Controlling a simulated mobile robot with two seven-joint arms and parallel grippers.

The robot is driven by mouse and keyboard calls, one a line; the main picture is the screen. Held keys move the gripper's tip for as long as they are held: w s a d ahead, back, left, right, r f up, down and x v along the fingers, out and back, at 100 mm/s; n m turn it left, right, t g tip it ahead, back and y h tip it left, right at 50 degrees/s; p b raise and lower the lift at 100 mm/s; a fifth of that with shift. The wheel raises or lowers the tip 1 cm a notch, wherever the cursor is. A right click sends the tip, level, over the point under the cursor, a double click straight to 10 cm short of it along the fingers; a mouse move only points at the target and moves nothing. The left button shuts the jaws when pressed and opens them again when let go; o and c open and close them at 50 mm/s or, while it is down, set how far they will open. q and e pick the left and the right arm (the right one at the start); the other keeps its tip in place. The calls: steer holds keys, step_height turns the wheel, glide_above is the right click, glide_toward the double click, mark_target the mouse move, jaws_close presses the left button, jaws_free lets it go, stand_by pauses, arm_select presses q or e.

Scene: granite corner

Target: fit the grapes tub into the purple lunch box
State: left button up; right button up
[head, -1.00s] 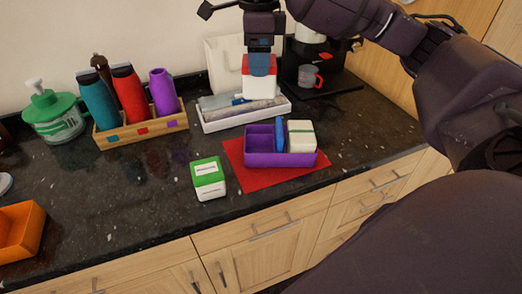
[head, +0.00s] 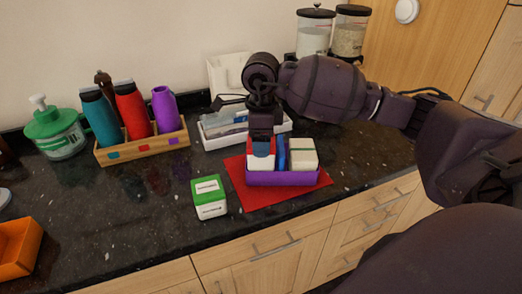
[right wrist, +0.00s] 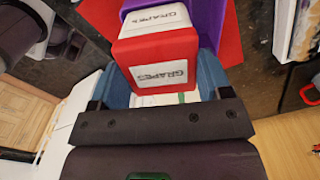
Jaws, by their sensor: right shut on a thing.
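The grapes tub has a white body and a red lid; it shows in the head view (head: 261,160) and, with its "GRAPES" label, in the right wrist view (right wrist: 157,52). My right gripper (head: 262,143) is shut on it from above, a blue finger on either side in the wrist view. The tub is at the left compartment of the purple lunch box (head: 283,179). The front wall hides its bottom, so I cannot tell how deep it sits. A blue slab (head: 281,153) and a pale tub (head: 302,154) occupy the box to the right. My left gripper is not in view.
The box stands on a red mat (head: 259,201). A green-lidded tub (head: 209,197) stands left of the mat. Behind are a white tray (head: 216,141) and a wooden bottle rack (head: 146,149). An orange bin (head: 18,247) is at far left. The counter between is clear.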

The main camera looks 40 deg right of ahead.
step_height(320, 180, down, 4)
steer(key=shift+r, duration=0.25)
steer(key=shift+f, duration=0.2)
steer(key=shift+f, duration=0.15)
steer(key=o, duration=0.6)
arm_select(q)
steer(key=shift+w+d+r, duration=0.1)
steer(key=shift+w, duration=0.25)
arm_select(e)
steer(key=o, duration=0.4)
